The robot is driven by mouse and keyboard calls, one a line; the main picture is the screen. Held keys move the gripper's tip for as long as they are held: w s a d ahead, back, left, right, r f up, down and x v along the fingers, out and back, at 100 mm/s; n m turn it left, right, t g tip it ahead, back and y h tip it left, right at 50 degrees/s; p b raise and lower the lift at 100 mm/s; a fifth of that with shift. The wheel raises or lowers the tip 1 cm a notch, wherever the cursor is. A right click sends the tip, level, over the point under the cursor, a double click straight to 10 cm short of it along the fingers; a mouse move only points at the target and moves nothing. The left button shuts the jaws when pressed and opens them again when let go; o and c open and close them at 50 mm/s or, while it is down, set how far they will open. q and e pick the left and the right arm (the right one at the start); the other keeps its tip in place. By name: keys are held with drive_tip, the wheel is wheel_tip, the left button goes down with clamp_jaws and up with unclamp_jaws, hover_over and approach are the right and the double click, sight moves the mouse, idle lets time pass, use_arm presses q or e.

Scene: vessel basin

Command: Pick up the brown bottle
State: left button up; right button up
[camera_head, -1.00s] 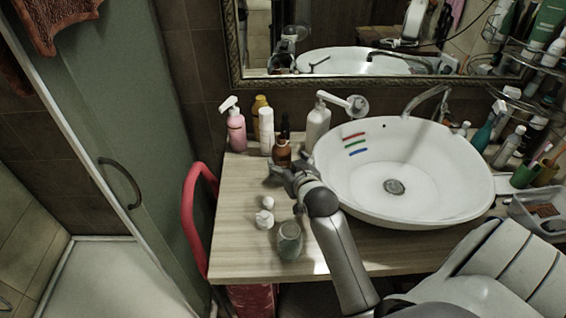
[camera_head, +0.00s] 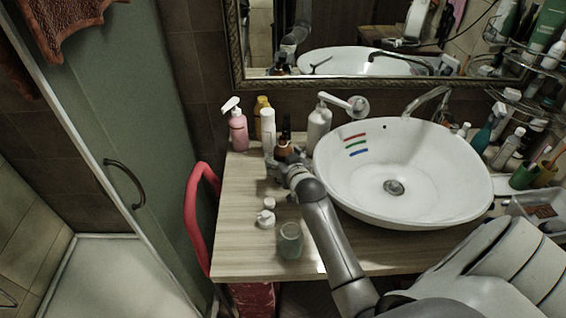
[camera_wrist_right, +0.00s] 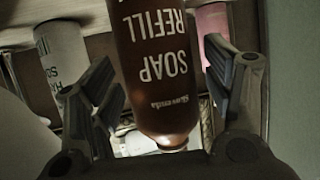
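The brown bottle (camera_head: 285,144) stands upright on the wooden counter, left of the basin, in the head view. Its lower part is hidden by my right gripper (camera_head: 284,160), which has reached it from the front. In the right wrist view the bottle (camera_wrist_right: 158,70) appears upside down with white "SOAP REFILL" lettering. It lies between the two fingers of my right gripper (camera_wrist_right: 165,95), which are spread on either side of it. A narrow gap shows at the right finger; contact at the left finger is unclear. My left gripper is out of view.
A white bottle (camera_head: 268,133) and a pink pump bottle (camera_head: 238,131) stand left of the brown bottle. A white pump bottle (camera_head: 318,128) and the basin (camera_head: 420,165) are to its right. A glass jar (camera_head: 290,241) and small white items (camera_head: 267,216) sit nearer the front.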

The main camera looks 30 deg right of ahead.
drive_tip(key=c, duration=0.9)
drive_tip(key=shift+c, duration=0.9)
drive_tip(key=shift+r, duration=0.2)
